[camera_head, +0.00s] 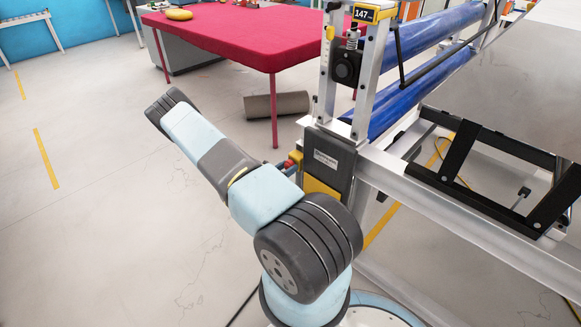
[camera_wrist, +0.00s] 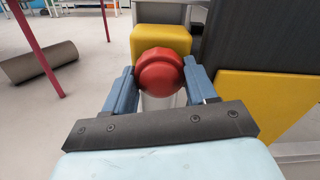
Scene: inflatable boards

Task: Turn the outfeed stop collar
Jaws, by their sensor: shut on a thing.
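A round red collar (camera_wrist: 160,72) with a ribbed edge sits in front of a yellow block (camera_wrist: 160,39) in the wrist view. My gripper (camera_wrist: 158,74) has one blue finger on each side of it and is shut on it. A pale cylindrical part shows below the collar, between the fingers. In the head view the red collar (camera_head: 296,157) is small, at the left side of the machine frame's dark labelled box (camera_head: 330,160).
A yellow panel (camera_wrist: 246,115) and a dark housing (camera_wrist: 255,35) stand close to the right of my gripper. Blue rollers (camera_head: 425,35) and a white rail (camera_head: 440,210) lie right. A red-topped table (camera_head: 250,32) and a brown roll (camera_head: 276,105) stand behind. The left floor is clear.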

